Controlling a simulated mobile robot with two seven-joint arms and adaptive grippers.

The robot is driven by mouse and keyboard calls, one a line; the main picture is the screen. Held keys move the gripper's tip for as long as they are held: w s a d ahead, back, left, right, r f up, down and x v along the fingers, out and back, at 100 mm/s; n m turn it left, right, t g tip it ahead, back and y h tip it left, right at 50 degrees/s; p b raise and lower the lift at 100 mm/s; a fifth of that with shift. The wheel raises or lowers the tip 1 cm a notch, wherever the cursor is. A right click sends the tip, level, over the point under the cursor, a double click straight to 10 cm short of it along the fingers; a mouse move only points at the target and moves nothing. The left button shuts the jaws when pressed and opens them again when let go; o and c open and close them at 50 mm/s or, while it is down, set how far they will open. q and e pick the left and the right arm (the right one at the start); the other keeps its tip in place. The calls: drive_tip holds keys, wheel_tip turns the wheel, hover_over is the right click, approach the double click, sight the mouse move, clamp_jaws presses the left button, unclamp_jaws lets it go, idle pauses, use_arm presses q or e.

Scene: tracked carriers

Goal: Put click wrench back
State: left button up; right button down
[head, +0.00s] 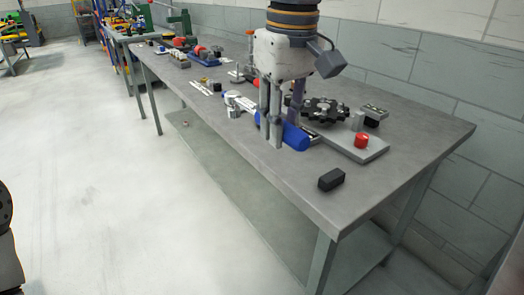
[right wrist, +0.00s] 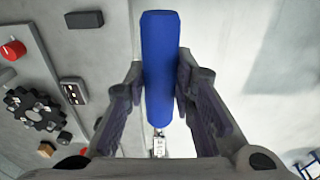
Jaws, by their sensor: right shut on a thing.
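The click wrench has a blue handle (head: 295,136) and a pale metal shaft (head: 240,101) pointing to the far left along the bench. My right gripper (head: 284,122) comes down from above with its fingers around the blue handle, near the bench's front edge. In the right wrist view the blue handle (right wrist: 160,65) lies between the two finger pads (right wrist: 160,85), and a bit of the shaft shows below it. I cannot tell whether the wrench touches the bench top. My left gripper is not in view.
The grey bench (head: 280,178) carries a board (head: 368,154) with a black gear-like part (head: 322,110) and a red knob (head: 361,141). A black block (head: 331,179) lies near the front corner. Several tools and parts stand farther left along the bench. A block wall runs behind.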

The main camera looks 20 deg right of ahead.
drive_tip(key=w+d+f, duration=0.2)
drive_tip(key=d+f, duration=0.1)
drive_tip(key=d, duration=0.1)
drive_tip(key=w+d+f+b, duration=0.1)
drive_tip(key=w+d+f, duration=0.4)
drive_tip(key=d+f, duration=0.2)
drive_tip(key=shift+w+d, duration=0.2)
drive_tip(key=shift+d, duration=0.1)
drive_tip(key=f, duration=0.2)
drive_tip(key=shift+w+d+f, duration=0.1)
drive_tip(key=shift+d+f, duration=0.1)
drive_tip(key=shift+f, duration=0.2)
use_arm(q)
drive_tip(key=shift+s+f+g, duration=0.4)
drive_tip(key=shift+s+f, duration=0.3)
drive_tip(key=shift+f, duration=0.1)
use_arm(e)
drive_tip(key=shift+a, duration=0.1)
drive_tip(key=shift+f, duration=0.15)
drive_tip(key=c, duration=1.3)
unclamp_jaws()
drive_tip(key=shift+f, duration=0.15)
drive_tip(key=shift+c, duration=0.2)
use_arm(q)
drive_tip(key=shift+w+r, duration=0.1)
use_arm(e)
wheel_tip(320, 180, up, 12)
drive_tip(key=s, duration=0.1)
